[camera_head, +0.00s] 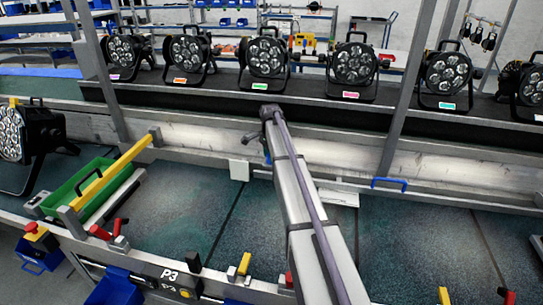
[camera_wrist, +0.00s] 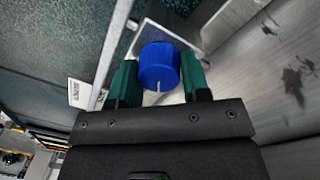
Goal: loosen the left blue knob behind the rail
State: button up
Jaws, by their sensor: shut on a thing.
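The blue knob (camera_wrist: 158,62) is a short round cylinder with a white mark on its near edge, in the wrist view. It sits in front of a pale plate (camera_wrist: 150,36). My gripper (camera_wrist: 160,78) has its two dark green fingers on either side of the knob, shut on it. The knob's far side and base are hidden. In the head view my arm reaches to the rail (camera_head: 340,160), and its end hides the gripper and most of that spot. A small blue patch beside the arm there is too small to make out.
A row of par cans (camera_head: 265,56) stands on the dark shelf behind the rail. A blue handle (camera_head: 388,184) is on the rail to the right. A green tray (camera_head: 75,188) with a yellow bar (camera_head: 112,172) lies at left. The bench top (camera_head: 180,215) is mostly clear.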

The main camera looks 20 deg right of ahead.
jog(key=n, duration=1.3)
jog(key=shift+s+a+n+h, duration=0.1)
jog(key=shift+n+h, duration=0.2)
jog(key=shift+n, duration=0.1)
jog(key=n, duration=0.6)
jog(key=shift+t, duration=0.4)
jog(key=n, duration=0.6)
jog(key=shift+n, duration=0.4)
jog(key=o, duration=0.9)
jog(key=shift+o, duration=0.2)
